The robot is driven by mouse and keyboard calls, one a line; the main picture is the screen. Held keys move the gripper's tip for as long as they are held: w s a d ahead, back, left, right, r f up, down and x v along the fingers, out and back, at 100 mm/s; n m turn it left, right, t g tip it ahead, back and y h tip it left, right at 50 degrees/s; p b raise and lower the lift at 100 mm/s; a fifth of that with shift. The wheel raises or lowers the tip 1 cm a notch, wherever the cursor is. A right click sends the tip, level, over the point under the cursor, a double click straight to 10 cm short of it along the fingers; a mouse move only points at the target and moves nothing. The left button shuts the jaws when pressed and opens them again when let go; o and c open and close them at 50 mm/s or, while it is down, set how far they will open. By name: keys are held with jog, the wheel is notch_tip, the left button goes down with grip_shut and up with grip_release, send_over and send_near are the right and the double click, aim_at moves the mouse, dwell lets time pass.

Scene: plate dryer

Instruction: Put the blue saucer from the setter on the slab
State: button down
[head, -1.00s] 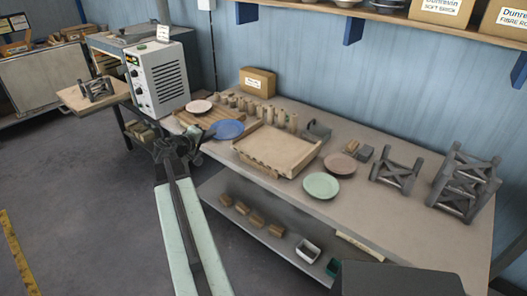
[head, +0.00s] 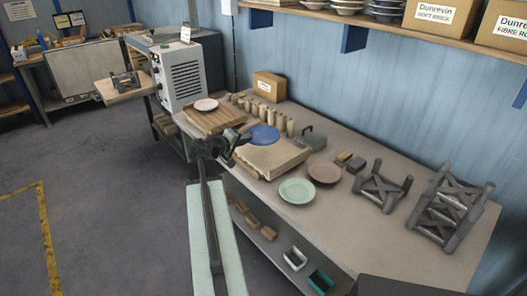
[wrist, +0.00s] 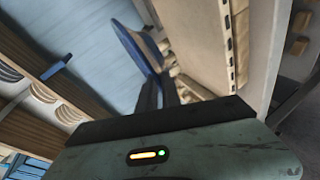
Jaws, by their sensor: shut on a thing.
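The blue saucer (head: 262,134) is in my gripper (head: 240,139), which is shut on its near left edge. In the head view the saucer overlaps the back left part of the beige slab (head: 282,163). The wrist view shows the saucer (wrist: 135,45) as a tilted disc beyond the dark fingers (wrist: 158,92), with the slab (wrist: 205,35) beside it. A gap between saucer and slab cannot be judged. Dark grey crossed frames, possibly setters, stand at the right: a low one (head: 382,188) and a taller one (head: 450,207).
A white saucer (head: 206,105) lies on a slatted wooden board (head: 216,119) left of the slab. Several tan cylinders (head: 268,115) stand behind. Green (head: 297,191) and brownish (head: 324,172) saucers lie to the right. A kiln-like box (head: 185,78) stands at the left.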

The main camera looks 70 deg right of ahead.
jog(key=w+a+f+n+t+b, duration=0.2)
jog(key=w+a+f+b, duration=0.25)
jog(key=w+a, duration=0.2)
jog(key=b, duration=0.1)
send_over(251, 153)
jog(key=shift+w+a+f, duration=0.1)
jog(key=shift+a+f, duration=0.2)
jog(key=shift+f, duration=0.6)
jog(key=f+b, duration=0.4)
jog(key=shift+d, duration=0.2)
jog(key=shift+r, duration=0.2)
jog(key=shift+f, duration=0.15)
jog(key=c, duration=1.8)
grip_release()
